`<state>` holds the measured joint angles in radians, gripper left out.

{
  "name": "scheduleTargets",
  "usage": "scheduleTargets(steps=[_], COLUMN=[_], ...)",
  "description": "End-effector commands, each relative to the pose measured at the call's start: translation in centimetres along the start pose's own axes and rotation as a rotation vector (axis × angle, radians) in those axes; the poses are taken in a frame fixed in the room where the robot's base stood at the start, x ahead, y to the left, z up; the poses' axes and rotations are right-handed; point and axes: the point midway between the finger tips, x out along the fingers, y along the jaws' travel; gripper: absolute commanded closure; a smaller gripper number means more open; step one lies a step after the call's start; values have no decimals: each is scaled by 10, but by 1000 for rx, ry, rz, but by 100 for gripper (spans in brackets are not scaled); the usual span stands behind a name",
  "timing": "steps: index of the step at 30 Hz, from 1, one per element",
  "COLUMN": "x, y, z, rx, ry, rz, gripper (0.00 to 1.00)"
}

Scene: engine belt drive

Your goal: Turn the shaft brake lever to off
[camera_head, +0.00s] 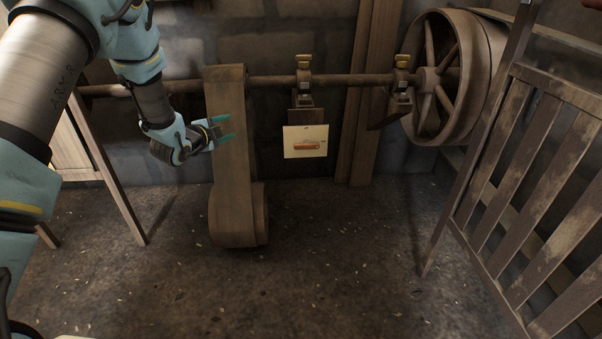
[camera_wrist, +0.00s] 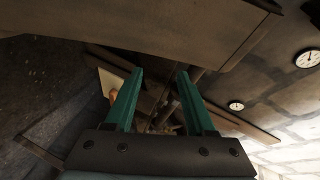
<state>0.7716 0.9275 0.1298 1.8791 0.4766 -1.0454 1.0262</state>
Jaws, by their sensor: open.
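The shaft brake lever (camera_head: 306,146) is a small orange-red bar lying roughly level on a cream plate (camera_head: 291,133) below the overhead shaft. The marks on the plate are too small to read. My gripper (camera_head: 230,126) is open and empty, to the left of the plate and apart from it, with its fingers in front of the wide belt in the head view. In the wrist view, the open green fingers (camera_wrist: 160,72) point forward. Part of the pale plate (camera_wrist: 104,78) and an orange bit of the lever (camera_wrist: 113,95) show beside the left finger, partly hidden by it.
A wide brown belt (camera_head: 231,160) hangs from the shaft (camera_head: 277,82) to a lower roller. A large spoked pulley (camera_head: 437,85) is at the upper right. A slatted wooden gate (camera_head: 535,180) stands at right, a wooden frame (camera_head: 110,180) at left. The middle floor is clear.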

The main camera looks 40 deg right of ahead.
Motion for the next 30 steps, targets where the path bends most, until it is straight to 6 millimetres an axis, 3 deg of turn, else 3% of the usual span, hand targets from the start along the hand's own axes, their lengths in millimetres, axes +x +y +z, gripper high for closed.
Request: scheduleTargets(steps=[1,3,6,10,17,30], x=[24,41,56,64,75,144], y=[45,75,108,135,142,133], z=[-16,-41,-72,-99,-116,-147], rx=[66,149,239,308,338,335], ry=[79,174,285,377,420,417], rz=[-22,-64,-121,-174,-204,-203], gripper=[45,45,45,45,45,45])
